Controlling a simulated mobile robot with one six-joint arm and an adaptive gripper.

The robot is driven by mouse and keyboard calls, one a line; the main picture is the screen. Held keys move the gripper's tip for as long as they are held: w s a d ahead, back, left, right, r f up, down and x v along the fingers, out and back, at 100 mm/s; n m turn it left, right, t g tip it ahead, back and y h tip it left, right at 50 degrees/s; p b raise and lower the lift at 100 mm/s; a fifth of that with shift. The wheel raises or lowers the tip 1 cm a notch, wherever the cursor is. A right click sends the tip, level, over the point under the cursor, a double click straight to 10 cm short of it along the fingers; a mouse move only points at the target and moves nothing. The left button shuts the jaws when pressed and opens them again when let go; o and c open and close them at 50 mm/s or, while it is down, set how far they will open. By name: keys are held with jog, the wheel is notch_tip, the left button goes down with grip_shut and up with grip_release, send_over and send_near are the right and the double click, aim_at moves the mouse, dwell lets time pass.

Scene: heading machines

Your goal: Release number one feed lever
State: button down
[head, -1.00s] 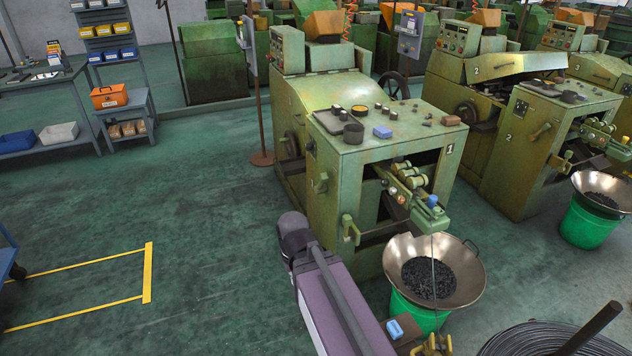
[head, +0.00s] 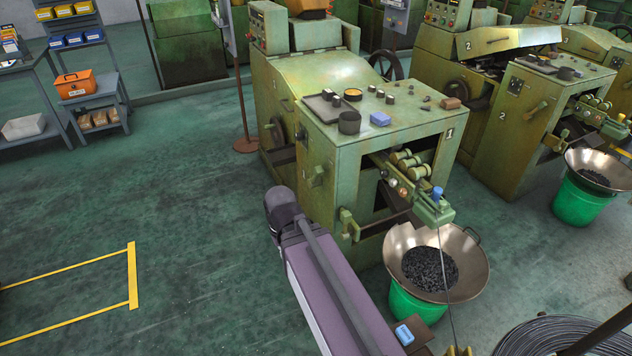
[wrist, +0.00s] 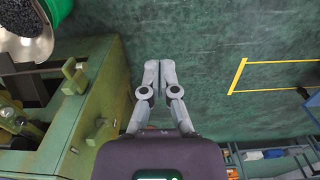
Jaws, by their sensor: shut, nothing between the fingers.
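The number one machine (head: 385,145) is green, with a "1" on its front corner. A blue-knobbed lever (head: 437,194) stands up on its feed unit above the bowl. A green block handle (head: 349,226) sticks out at its front left, and a side handle (head: 316,176) sits on its left wall. I cannot tell which is the feed lever. In the wrist view a block handle (wrist: 74,76) shows on the machine left of my gripper (wrist: 158,64). My gripper is shut and empty, over floor, apart from the handle. It is hidden in the head view.
A metal bowl (head: 467,251) of dark parts sits on a green bucket (head: 418,306) before the machine. A wire coil (head: 550,336) lies at lower right. The number two machine (head: 520,130) stands to the right. Open floor (head: 190,220) lies left, with yellow tape (head: 132,276).

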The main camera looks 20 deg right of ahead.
jog(key=shift+w, duration=0.1)
dwell(0.3)
jog(key=w+d+f+m+t+b, duration=0.25)
jog(key=w+f+t+b, duration=0.2)
jog(key=w+b, duration=0.45)
jog(key=w+d+f+m+t+y+b, duration=0.1)
jog(key=w+f+m+t+b, duration=0.3)
jog(key=w+f+b, duration=0.3)
jog(key=w+d+f+m+t+b, duration=0.2)
jog(key=w+f+m+t+b, duration=0.15)
jog(key=w+b, duration=0.65)
jog(key=w+d+f+m+t+h+b, duration=0.2)
jog(key=d+m+h+b, duration=0.5)
jog(key=b, duration=0.5)
jog(key=w+d+f+m+t+h+b, duration=0.2)
jog(key=d+f+m+t+h+b, duration=0.2)
jog(key=d+m+b, duration=0.7)
notch_tip(320, 180, down, 2)
jog(key=h, duration=0.3)
jog(key=shift+w+d+f+m+t+h+b, duration=0.2)
jog(key=shift+d+m+t+h+b, duration=0.1)
jog(key=shift+d+m+b, duration=0.1)
